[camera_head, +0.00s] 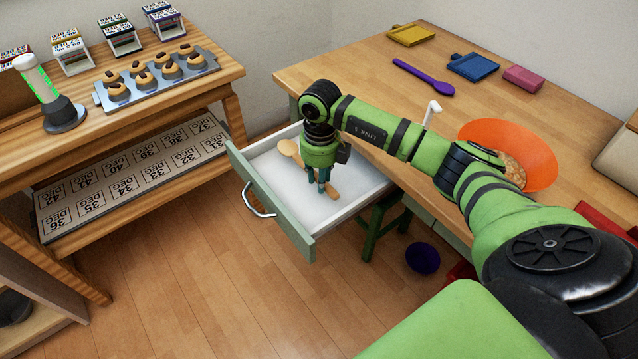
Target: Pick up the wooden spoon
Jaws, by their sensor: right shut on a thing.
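The wooden spoon (289,149) lies in the open white drawer (272,172), its bowl toward the back left. Its handle end shows at the front right, just past my right gripper. My right gripper (322,187) points down into the drawer and is shut on the spoon's handle. The gripper body hides the middle of the handle. I cannot tell whether the spoon is lifted off the drawer floor. My left gripper is not in view.
The drawer's front panel and metal handle (259,200) stick out over the floor. The wooden table (375,68) holds a purple spoon (424,77) and an orange bowl (528,150). A shelf with a muffin tray (158,80) stands left. A dark purple bowl (422,258) is on the floor.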

